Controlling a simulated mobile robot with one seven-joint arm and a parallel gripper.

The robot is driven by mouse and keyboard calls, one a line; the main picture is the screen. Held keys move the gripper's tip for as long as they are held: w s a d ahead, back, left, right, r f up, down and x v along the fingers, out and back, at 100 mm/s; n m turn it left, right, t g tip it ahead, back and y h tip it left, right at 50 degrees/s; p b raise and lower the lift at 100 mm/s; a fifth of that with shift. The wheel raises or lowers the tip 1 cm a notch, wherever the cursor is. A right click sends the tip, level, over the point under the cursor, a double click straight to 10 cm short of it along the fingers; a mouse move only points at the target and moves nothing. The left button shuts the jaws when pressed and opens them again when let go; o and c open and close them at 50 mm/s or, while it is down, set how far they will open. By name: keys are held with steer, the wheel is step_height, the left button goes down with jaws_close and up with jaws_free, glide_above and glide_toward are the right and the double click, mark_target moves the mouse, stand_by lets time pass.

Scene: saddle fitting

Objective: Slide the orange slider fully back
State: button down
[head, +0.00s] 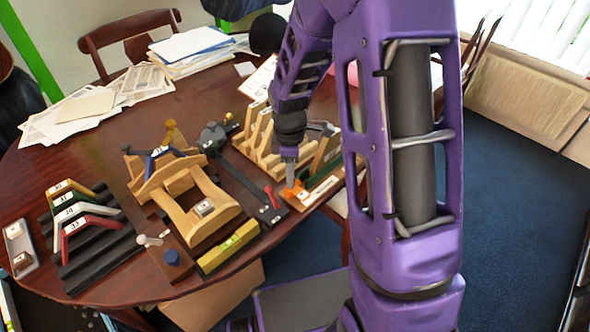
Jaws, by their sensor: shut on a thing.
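The orange slider (297,194) sits on a narrow wooden strip with a pale scale (322,189) at the right front of the round table. My gripper (291,180) points down and is shut on the slider. The slider is at the near-left end of its strip as I see it. My fingers cover part of it. My purple arm hides part of the table behind it.
A wooden slatted rack (262,140) stands just behind the strip. Left of it are a dark bar with a red lever (270,196), a wooden saddle stand (180,190), a yellow level (228,248) and several coloured arches (88,225). Papers (190,48) lie at the back.

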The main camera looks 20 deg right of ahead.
steer(key=shift+s+a, duration=0.1)
steer(key=shift+a, duration=0.15)
steer(key=c, duration=0.7)
jaws_free()
steer(key=shift+o, duration=0.2)
steer(key=shift+r, duration=0.35)
step_height(320, 180, up, 17)
steer(key=p, duration=0.2)
steer(key=shift+f+p, duration=0.15)
steer(key=shift+p, duration=0.15)
